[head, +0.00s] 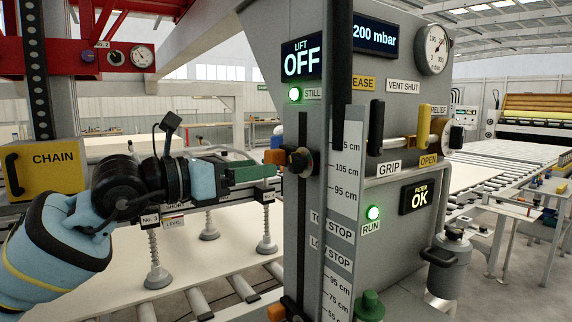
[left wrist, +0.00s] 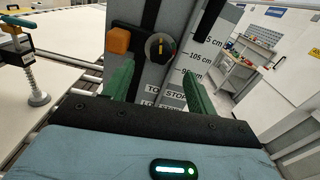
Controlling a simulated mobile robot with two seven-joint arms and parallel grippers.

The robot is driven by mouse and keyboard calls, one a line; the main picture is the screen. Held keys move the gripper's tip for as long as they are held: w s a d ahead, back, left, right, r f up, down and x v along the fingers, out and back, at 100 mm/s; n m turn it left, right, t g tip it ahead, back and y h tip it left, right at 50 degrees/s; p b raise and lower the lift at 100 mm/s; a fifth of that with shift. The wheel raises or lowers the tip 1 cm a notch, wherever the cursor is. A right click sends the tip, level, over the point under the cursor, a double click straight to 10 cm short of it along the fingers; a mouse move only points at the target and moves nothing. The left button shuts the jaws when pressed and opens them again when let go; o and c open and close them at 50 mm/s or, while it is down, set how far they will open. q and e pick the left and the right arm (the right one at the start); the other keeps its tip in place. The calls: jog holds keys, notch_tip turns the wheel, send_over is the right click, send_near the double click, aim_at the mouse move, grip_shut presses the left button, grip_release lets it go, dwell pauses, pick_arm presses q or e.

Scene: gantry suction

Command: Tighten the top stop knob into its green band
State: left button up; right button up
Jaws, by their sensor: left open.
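The top stop knob (head: 300,160) is a dark round knob on the slotted grey column, with an orange block (head: 275,157) at its left. In the left wrist view the knob (left wrist: 160,46) shows its face with a yellow mark; I cannot make out a green band. My left gripper (head: 268,172) reaches in from the left, close to the knob. In the left wrist view its two green fingers (left wrist: 158,72) are spread apart, with the knob beyond and between their tips. Nothing is between the fingers. My right gripper is not in view.
A centimetre scale (head: 345,170) runs beside the slot, and a dark vertical bar (head: 340,70) stands close right of the knob. A lower stop (head: 290,308) sits below. Suction cups (head: 158,278) rest on a pale board at left. The LIFT display (head: 302,59) reads OFF.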

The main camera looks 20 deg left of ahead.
aim_at(291, 163)
pick_arm(q)
jog(key=x, duration=0.3)
jog(key=p+x, duration=0.1)
jog(key=x, duration=0.2)
jog(key=shift+r, duration=0.2)
jog(key=shift+w+d+f, duration=0.15)
jog(key=shift+w+d, duration=0.25)
jog(key=shift+w, duration=0.1)
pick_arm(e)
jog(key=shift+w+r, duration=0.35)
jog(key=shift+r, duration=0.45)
pick_arm(q)
jog(key=shift+c, duration=0.4)
jog(key=c, duration=0.9)
jog(key=shift+m, duration=3.1)
